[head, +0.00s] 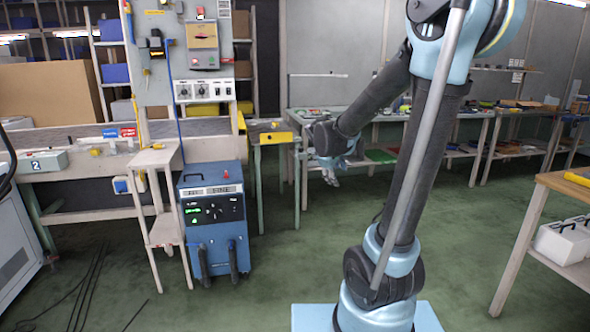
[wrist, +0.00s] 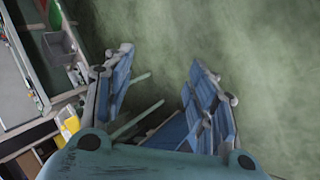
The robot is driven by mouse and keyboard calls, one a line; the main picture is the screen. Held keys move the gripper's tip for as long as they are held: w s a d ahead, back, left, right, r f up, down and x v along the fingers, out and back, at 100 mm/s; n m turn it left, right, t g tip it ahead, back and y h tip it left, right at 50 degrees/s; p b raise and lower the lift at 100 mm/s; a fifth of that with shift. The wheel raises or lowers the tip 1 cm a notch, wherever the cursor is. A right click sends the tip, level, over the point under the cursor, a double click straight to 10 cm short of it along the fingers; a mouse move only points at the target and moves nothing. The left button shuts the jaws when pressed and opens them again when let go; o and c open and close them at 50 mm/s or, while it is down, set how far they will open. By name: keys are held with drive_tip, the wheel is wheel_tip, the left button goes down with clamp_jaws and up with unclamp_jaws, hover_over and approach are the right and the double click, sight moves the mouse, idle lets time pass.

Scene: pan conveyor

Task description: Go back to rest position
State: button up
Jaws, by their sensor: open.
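My gripper (head: 331,178) hangs at the end of my arm in the middle of the head view, above the green floor and in front of a workbench. In the wrist view my gripper (wrist: 160,100) shows two blue-padded fingers spread apart. It is open with nothing between the fingers. Green floor shows past the fingertips. In the head view the fingers are small and partly hidden by the wrist.
A blue machine (head: 213,222) with black cables stands on the floor at left, beside a small wooden stand (head: 165,230). Workbenches (head: 440,118) line the back. A wooden table (head: 565,182) stands at right. The floor (head: 470,255) between is clear.

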drive_tip(key=s+d+f+m+g+y, duration=0.1)
drive_tip(key=s+f+m, duration=0.2)
drive_tip(key=s, duration=0.7)
drive_tip(key=s+d+f+m+g+y, duration=0.1)
drive_tip(key=s+f+m+g, duration=0.1)
drive_tip(key=s, duration=0.8)
drive_tip(key=s+d+f+m+g+y, duration=0.1)
drive_tip(key=s+f+m, duration=0.3)
drive_tip(key=s, duration=0.7)
drive_tip(key=shift+d+m+y, duration=0.3)
drive_tip(key=shift+m+y, duration=0.1)
drive_tip(key=shift+m, duration=0.4)
drive_tip(key=shift+w, duration=0.1)
drive_tip(key=shift+w+f, duration=0.15)
drive_tip(key=shift+w, duration=0.3)
idle(0.7)
